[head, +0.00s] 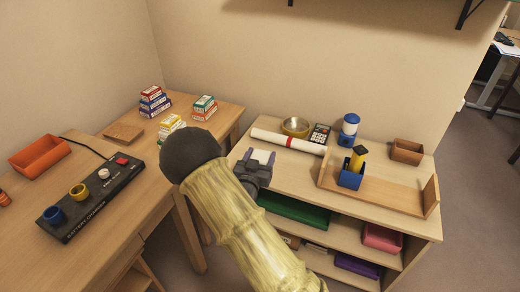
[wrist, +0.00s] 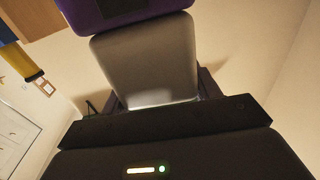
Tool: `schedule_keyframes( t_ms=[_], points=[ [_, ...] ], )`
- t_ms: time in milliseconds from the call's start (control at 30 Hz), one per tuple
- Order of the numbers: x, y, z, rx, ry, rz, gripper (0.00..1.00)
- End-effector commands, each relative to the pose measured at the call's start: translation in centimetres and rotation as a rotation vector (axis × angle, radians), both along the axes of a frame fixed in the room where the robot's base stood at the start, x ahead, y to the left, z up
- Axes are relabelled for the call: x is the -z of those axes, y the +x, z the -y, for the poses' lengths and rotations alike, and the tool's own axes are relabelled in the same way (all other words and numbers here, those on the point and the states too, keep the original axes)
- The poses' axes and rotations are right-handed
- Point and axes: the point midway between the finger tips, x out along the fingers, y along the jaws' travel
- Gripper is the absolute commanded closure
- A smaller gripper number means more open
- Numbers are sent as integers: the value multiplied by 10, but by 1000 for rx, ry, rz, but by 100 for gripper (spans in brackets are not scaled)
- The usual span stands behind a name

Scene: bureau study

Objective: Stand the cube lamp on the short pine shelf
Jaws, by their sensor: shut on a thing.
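My gripper (head: 258,167) is in front of the left part of the low wooden shelf unit (head: 285,165), seen past my arm. It is shut on a pale, boxy thing (head: 263,156), which looks like the cube lamp. In the wrist view the held thing is a grey block (wrist: 150,65) between the fingers, with a purple part (wrist: 120,12) beyond it and a bright patch near the jaws. I cannot tell for sure which board is the short pine shelf; dark brackets (head: 465,14) show on the wall at the top, their board mostly out of frame.
On the unit stand a white roll (head: 288,141), a brass bowl (head: 295,126), a blue lantern (head: 349,129), a blue cup (head: 351,177) in a wooden rack (head: 393,190), and a small brown box (head: 407,151). Desks with boxes (head: 153,100) and a battery charger (head: 93,197) are at left.

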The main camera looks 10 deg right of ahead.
Motion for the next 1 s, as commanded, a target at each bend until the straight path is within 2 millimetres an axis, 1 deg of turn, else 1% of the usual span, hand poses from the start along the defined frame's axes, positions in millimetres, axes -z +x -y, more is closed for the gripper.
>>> schedule_keyframes(
  t_ms=[33, 367, 600, 733, 1000],
  points=[
    [6, -4, 1, -9, -6, -2, 83],
    [45, -30, 2, -95, -13, 0, 83],
    [77, -56, 2, -185, 5, -14, 83],
    [85, -63, 3, -211, 18, -17, 83],
    [85, -64, 3, -213, 21, -16, 83]
  ],
)
